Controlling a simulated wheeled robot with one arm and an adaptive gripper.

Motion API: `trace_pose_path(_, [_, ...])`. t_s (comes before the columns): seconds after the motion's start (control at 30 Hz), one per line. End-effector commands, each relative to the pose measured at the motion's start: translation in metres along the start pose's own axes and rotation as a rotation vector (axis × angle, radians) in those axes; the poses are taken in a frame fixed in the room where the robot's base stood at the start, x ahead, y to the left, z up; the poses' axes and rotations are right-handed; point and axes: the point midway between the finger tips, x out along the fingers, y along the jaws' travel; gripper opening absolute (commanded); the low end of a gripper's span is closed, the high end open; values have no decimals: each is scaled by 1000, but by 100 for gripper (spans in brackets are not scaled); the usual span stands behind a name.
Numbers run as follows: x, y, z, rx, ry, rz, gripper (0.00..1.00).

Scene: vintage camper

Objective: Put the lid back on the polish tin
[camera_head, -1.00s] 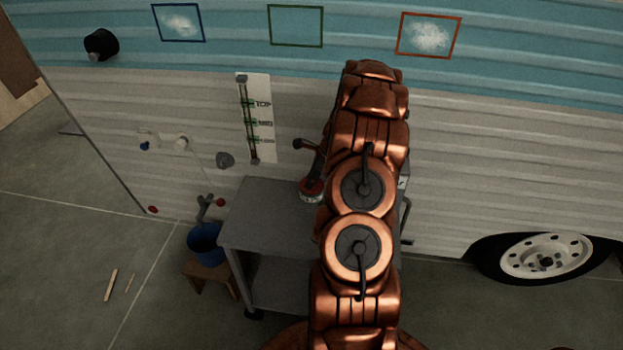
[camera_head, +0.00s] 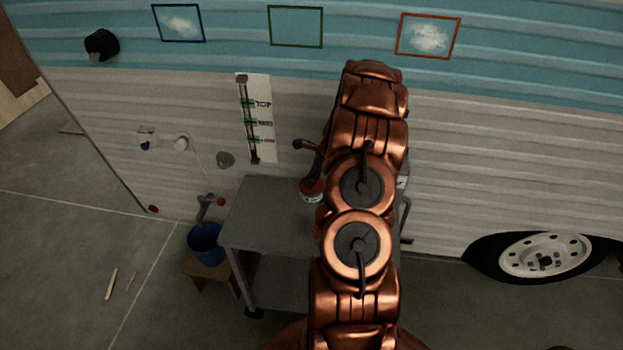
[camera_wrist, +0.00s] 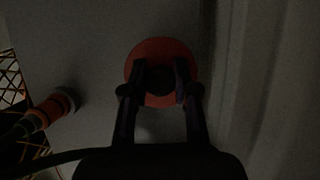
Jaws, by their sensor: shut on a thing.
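In the wrist view the lid is a red disc (camera_wrist: 161,49) with a dark round middle. My gripper (camera_wrist: 161,82) has its two dark fingers closed on that middle. In the head view my gripper (camera_head: 314,172) comes down from behind my copper arm onto a small round tin (camera_head: 312,197) with a pale band and red at its top. The tin stands on the grey cart. The red part and the band look stacked, but I cannot tell whether the lid is seated or just above the tin. In the wrist view the lid hides the tin.
The cart top (camera_head: 265,215) is clear left of the tin. The ribbed camper wall (camera_head: 500,170) is close behind. The wrist view shows a striped cylinder (camera_wrist: 42,114) and a yellow lattice (camera_wrist: 12,85) at left. A blue bucket (camera_head: 205,243) stands on a stool left of the cart.

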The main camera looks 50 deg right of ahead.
Motion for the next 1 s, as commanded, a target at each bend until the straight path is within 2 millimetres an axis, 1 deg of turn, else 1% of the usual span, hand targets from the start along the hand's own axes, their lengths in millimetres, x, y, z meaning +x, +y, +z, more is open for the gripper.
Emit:
trace_pose_path(0.03, [0, 0, 0, 0, 0, 0, 0])
trace_pose_path(0.07, [0, 0, 0, 0, 0, 0, 30])
trace_pose_path(0.33, [0, 0, 0, 0, 0, 0, 58])
trace_pose_path(0.57, [0, 0, 0, 0, 0, 0, 59])
trace_pose_path(0.8, [0, 0, 0, 0, 0, 0, 83])
trace_pose_path(1.0, [0, 0, 0, 0, 0, 0, 83])
